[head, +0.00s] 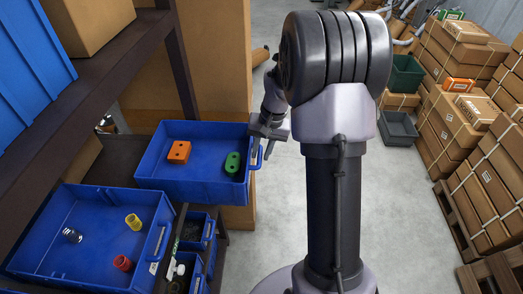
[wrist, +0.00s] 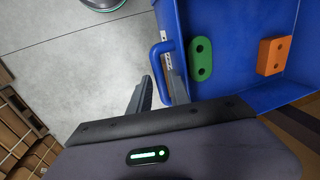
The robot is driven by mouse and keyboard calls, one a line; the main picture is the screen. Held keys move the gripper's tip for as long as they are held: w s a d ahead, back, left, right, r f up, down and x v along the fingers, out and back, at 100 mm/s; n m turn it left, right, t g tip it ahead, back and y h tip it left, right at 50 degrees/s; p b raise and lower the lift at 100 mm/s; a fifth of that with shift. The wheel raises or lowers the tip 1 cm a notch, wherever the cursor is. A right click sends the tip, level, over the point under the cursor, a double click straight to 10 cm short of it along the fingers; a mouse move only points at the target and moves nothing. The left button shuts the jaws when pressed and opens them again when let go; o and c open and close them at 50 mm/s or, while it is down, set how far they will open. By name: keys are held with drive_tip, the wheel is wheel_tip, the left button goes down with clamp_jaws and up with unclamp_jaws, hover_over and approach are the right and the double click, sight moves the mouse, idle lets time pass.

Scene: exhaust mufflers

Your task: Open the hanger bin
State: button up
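The hanger bin (head: 195,193) is a blue open-topped bin, sticking out past the dark shelf's post in the head view. It holds an orange hanger block (head: 179,152) and a green hanger block (head: 233,164); both also show in the wrist view, green (wrist: 201,60) and orange (wrist: 272,56). Its blue loop handle (wrist: 156,62) is on the front wall. My gripper (wrist: 160,77) is at the handle's near end, one finger outside the loop and one on the bin side. The fingers look spread, with no clear grip visible. In the head view my gripper (head: 268,137) is beside the bin's front.
Another blue bin (head: 95,225) below holds yellow, red and dark metal parts. Smaller blue bins (head: 195,240) stand beside it. The dark shelf frame (head: 95,85) is at the left.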

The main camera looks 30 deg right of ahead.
wheel_tip(320, 180, up, 17)
drive_tip(key=s+d+p, duration=0.2)
drive_tip(key=p, duration=0.1)
drive_tip(key=shift+d, duration=0.35)
